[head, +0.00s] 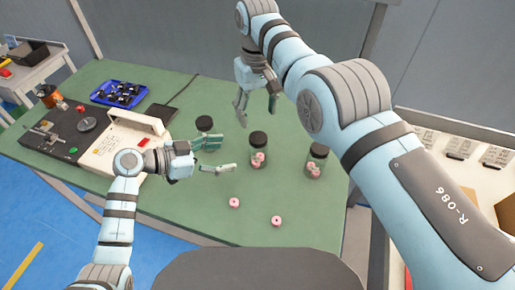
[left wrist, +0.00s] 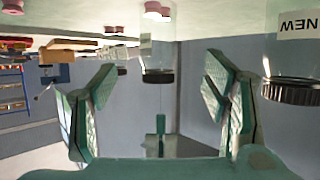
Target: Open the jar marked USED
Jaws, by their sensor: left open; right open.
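Three clear jars with black lids stand on the green table. One jar (head: 204,123) is partly hidden behind my left gripper. A middle jar (head: 259,158) and a right jar (head: 316,165) hold pink pieces. In the upside-down left wrist view, a jar marked NEW (left wrist: 292,50) is at the right edge. Another lidded jar (left wrist: 158,55) appears between the fingers, farther off; its label cannot be read. I cannot see the word USED. My left gripper (head: 226,156) is open and empty, left of the middle jar. My right gripper (head: 256,102) is open above the table, behind the middle jar.
Two pink rings (head: 235,202) (head: 276,221) lie on the table in front of the jars. A winding machine (head: 70,135), a white handled unit (head: 115,145) and a blue tray (head: 120,92) stand at left. The front of the table (head: 185,210) is mostly clear.

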